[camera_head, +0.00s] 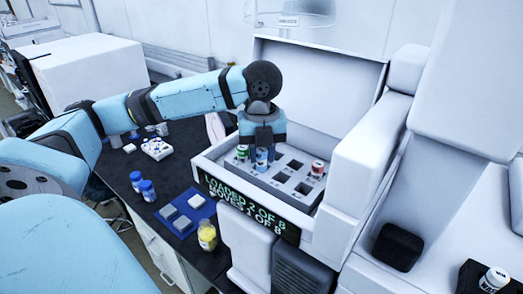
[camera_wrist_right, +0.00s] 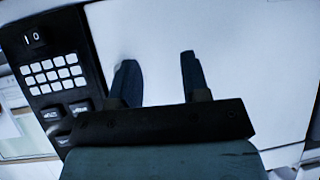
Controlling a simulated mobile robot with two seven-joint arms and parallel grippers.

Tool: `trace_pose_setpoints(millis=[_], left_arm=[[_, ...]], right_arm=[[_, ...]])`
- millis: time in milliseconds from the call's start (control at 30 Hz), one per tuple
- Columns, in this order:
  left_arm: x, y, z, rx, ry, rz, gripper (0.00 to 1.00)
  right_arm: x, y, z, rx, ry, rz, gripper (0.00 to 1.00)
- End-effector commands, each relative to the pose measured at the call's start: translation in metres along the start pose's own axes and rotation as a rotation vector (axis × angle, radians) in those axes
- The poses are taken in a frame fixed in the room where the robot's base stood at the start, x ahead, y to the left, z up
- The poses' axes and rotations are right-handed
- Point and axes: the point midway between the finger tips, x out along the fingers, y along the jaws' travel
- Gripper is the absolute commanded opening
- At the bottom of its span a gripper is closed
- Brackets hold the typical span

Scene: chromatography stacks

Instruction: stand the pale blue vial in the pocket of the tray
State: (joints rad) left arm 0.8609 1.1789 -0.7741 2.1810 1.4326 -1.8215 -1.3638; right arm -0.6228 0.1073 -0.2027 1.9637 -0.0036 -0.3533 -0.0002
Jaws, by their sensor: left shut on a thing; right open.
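The pale blue vial (camera_head: 262,155) is in my left gripper (camera_head: 263,146), which is shut on it and points down over the tray. The tray (camera_head: 273,185) is grey with square pockets and sits inside the open white instrument. The vial is upright at the tray's left part; I cannot tell whether its base is inside a pocket. A green-marked vial (camera_head: 243,152) stands close on its left, and a red-capped vial (camera_head: 318,168) stands in the tray's right part. My right gripper (camera_wrist_right: 157,65) is open and empty in the right wrist view, before a plain white surface.
A display (camera_head: 240,203) on the instrument's front reads "LOADED 2 OF 8". Blue-capped bottles (camera_head: 147,189), a blue mat (camera_head: 187,215) with pale blocks, a yellow jar (camera_head: 207,235) and a white rack (camera_head: 156,148) stand on the dark bench. A keypad (camera_wrist_right: 52,75) lies left of my right gripper.

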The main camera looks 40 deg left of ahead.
Motion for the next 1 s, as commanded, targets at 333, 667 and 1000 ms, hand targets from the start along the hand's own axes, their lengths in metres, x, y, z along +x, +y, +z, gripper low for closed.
trace_pose_setpoints(millis=[333,667,1000], left_arm=[[0.007,0.000,0.000,-0.001,0.000,0.000,0.06],[0.013,0.000,0.000,0.000,0.000,0.000,0.06],[0.013,0.000,0.000,0.000,0.000,0.000,0.58]], right_arm=[[-0.001,0.000,-0.001,0.000,-0.004,0.000,0.43],[-0.002,0.000,-0.002,0.000,-0.003,0.001,0.43],[-0.002,0.001,-0.003,0.000,0.000,0.001,0.43]])
